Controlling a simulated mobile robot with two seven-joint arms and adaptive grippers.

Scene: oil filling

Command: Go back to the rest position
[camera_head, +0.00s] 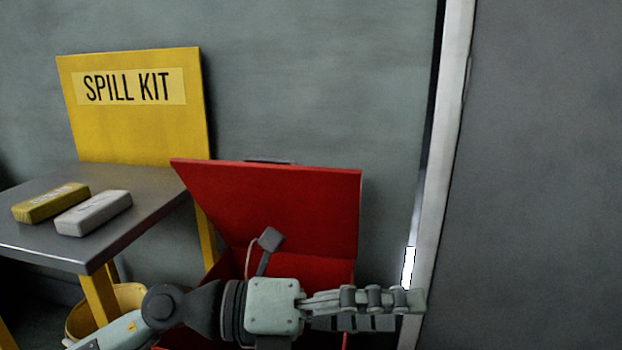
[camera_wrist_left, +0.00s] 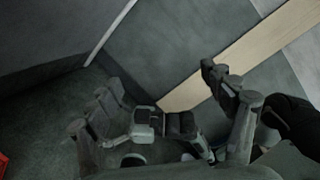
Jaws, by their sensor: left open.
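My left gripper (camera_head: 404,306) is at the lower middle of the head view, pointing right. Its fingers are seen from the side, in front of the red box and near the white door frame. It is open and I see nothing held in it. The left wrist view shows its dark fingers (camera_wrist_left: 232,100) over the grey floor. A pale block with dark joints (camera_wrist_left: 143,125) shows between them. My right gripper does not show in the head view.
An open red box (camera_head: 275,205) stands behind my left arm with a dark grey item (camera_head: 270,240) at it. Left is a grey table (camera_head: 150,215) with a yellow block (camera_head: 50,203), a white block (camera_head: 94,213) and a yellow spill kit board (camera_head: 130,125). A yellow bucket (camera_head: 125,297) stands below.

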